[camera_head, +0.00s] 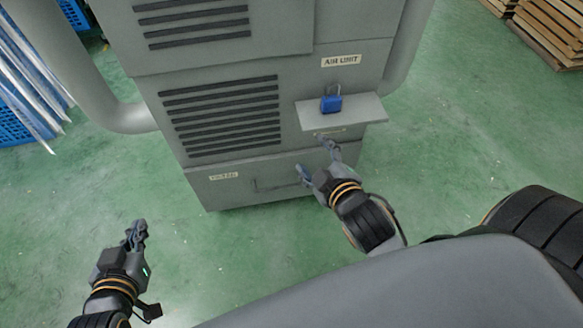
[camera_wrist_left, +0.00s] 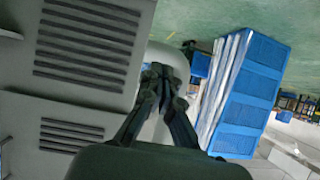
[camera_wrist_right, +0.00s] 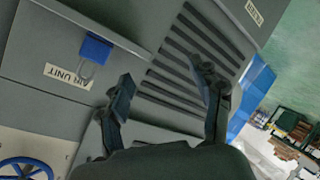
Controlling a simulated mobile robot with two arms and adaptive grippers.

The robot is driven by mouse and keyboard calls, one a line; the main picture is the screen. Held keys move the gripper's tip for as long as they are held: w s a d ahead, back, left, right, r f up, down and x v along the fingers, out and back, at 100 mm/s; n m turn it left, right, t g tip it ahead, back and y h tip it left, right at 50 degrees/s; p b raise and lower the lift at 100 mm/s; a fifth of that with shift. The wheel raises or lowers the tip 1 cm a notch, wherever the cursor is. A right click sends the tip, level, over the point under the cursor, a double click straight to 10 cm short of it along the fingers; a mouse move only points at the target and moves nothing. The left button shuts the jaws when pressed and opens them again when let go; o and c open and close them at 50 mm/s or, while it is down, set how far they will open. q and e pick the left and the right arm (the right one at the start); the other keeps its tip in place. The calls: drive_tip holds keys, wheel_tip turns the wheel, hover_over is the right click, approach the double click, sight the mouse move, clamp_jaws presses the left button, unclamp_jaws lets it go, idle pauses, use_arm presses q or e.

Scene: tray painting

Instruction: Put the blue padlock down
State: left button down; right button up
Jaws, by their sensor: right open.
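The blue padlock (camera_head: 331,104) sits upright on a small grey shelf (camera_head: 362,109) on the front of the grey air unit, its shackle pointing up. It also shows in the right wrist view (camera_wrist_right: 96,48), resting on the shelf and apart from my fingers. My right gripper (camera_head: 316,158) is open and empty, below and in front of the shelf, near the lower drawer. Both its fingers show spread in the right wrist view (camera_wrist_right: 163,85). My left gripper (camera_head: 137,233) is over the floor at the left, far from the padlock. Its fingers are together in the left wrist view (camera_wrist_left: 163,76), with nothing seen between them.
The grey cabinet (camera_head: 228,165) has vents, a lower drawer and a thick pipe (camera_head: 110,95) at its left. Blue crates (camera_wrist_left: 252,95) stand beyond it. Wooden pallets (camera_head: 550,35) lie at the far right. The green floor is clear around the cabinet's front.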

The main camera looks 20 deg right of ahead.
drive_tip(key=s+a+m+g+y, duration=0.1)
drive_tip(key=a+m+y, duration=0.2)
drive_tip(key=a+m, duration=0.3)
drive_tip(key=shift+s+a+f+g+y, duration=0.15)
drive_tip(key=shift+a+g+y, duration=0.05)
drive_tip(key=shift+g+y, duration=0.1)
drive_tip(key=shift+f, duration=0.1)
